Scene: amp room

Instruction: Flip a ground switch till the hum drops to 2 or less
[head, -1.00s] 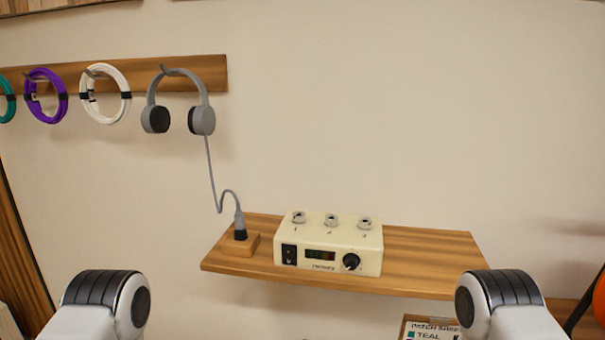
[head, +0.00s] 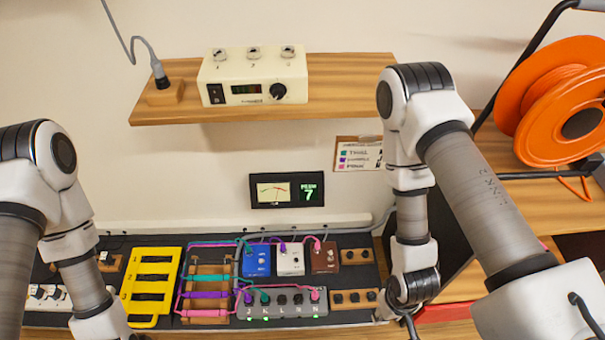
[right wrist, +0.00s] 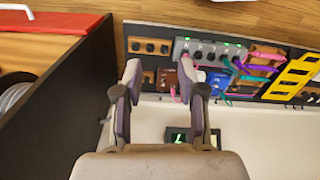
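A dark meter panel (head: 287,190) on the wall has a needle dial and a green display reading 7; it also shows in the right wrist view (right wrist: 192,137). Below it, on a dark board, a grey lettered box (head: 282,303) carries colored plugs, dark knobs or switches, and several green lights. Blue (head: 256,261), white (head: 290,259) and brown (head: 324,257) pedals stand behind it. I cannot tell which small part is a ground switch. My right gripper (right wrist: 159,78) is open and empty, its fingers apart before the board. My left gripper is outside the views.
A yellow slotted frame (head: 151,287) and a wooden rack of colored cables (head: 208,283) sit left of the pedals. Wooden socket blocks (head: 354,298) sit right. A shelf (head: 345,95) holds a cream box (head: 253,80). An orange reel (head: 555,100) stands right.

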